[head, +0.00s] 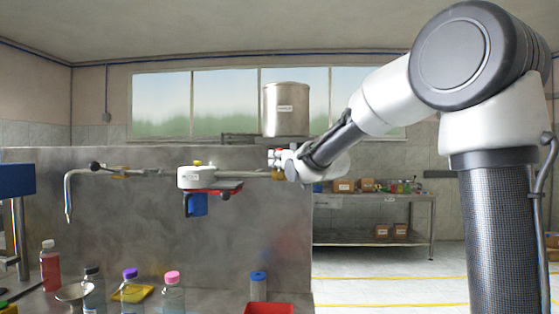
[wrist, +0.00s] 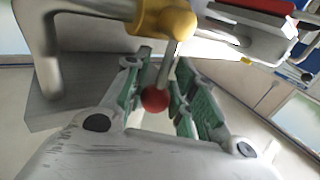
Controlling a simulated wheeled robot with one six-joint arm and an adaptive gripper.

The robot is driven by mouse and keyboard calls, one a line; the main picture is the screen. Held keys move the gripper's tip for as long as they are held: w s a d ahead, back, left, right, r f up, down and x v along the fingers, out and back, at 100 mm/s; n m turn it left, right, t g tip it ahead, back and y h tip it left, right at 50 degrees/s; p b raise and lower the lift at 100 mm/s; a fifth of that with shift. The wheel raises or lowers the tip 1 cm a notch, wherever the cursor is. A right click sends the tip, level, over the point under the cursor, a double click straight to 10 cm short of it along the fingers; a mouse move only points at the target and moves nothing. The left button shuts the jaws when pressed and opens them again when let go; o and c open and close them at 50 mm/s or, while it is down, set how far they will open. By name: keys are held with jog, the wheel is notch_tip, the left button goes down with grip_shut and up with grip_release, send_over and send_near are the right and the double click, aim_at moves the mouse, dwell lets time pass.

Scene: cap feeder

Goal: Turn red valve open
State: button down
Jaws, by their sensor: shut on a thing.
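The red valve's round red knob (wrist: 155,99) sits at the end of a short metal lever, which comes from a yellow brass valve body (wrist: 166,18) on a pipe. My gripper (wrist: 158,92) has its green-padded fingers on either side of the knob and lever and is shut on them. In the head view, my gripper (head: 277,160) is at the right end of the horizontal pipe, near a small brass fitting (head: 278,175).
A white unit with a blue part (head: 196,204) hangs on the pipe, left of my gripper. A steel hopper (head: 286,110) stands above and behind. Several bottles (head: 172,293) and a red tray (head: 270,308) are below. A bent spout (head: 68,195) is at left.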

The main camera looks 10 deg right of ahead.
jog(key=m, duration=0.1)
jog(key=d+m+t, duration=0.1)
jog(key=shift+s+d+f+m+t, duration=0.1)
jog(key=shift+s+d+m+t, duration=0.1)
jog(key=shift+m+t, duration=0.1)
jog(key=c, duration=1.2)
grip_release()
jog(key=v, duration=1.2)
